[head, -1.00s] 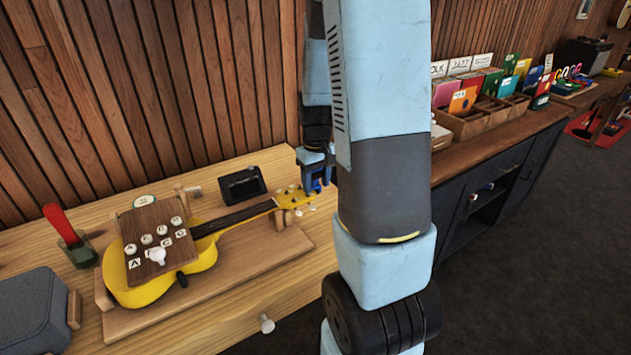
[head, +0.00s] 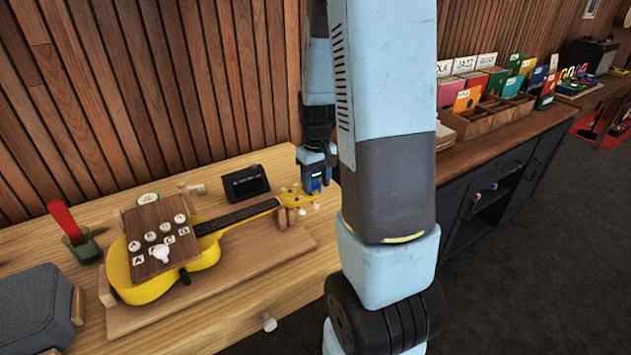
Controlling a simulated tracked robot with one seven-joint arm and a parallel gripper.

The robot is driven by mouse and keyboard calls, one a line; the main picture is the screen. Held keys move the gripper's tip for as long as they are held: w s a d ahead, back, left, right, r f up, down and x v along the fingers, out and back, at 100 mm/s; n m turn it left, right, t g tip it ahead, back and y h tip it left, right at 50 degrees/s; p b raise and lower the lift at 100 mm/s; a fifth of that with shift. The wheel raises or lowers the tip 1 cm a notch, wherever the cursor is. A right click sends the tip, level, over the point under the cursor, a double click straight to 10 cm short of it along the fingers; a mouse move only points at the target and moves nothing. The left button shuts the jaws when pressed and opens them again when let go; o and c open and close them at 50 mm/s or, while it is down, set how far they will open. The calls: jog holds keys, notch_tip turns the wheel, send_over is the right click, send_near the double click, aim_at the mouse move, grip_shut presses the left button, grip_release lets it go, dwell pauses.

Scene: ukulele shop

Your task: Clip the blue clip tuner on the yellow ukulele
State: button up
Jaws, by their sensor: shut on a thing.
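The yellow ukulele (head: 148,288) lies on a wooden cradle board (head: 255,262) on the workbench, its neck pointing right to a yellow headstock (head: 293,199) with pale pegs. My gripper (head: 313,184) points down just right of and beside the headstock. It is shut on the blue clip tuner (head: 316,184), which shows as a small blue piece between the fingers. The tuner is close to the headstock's tip; I cannot tell whether they touch. My arm hides the area to the right.
A small black device (head: 245,183) stands behind the neck. A grey speaker (head: 37,308) and a red-handled tool in a green holder (head: 72,225) are at left. Record bins (head: 490,115) stand right.

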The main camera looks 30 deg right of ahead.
jog(key=o, duration=1.1)
notch_tip(320, 180, up, 14)
jog(key=shift+f, duration=0.1)
jog(key=s+a+r+t, duration=0.2)
jog(key=s+a+r, duration=0.3)
jog(key=s, duration=0.3)
jog(key=s+a+r+t, duration=0.3)
jog(key=s+a+r, duration=0.3)
jog(key=s+a, duration=0.1)
jog(key=shift+s+r+t, duration=0.15)
jog(key=shift+s+t, duration=0.15)
jog(key=shift+s, duration=0.55)
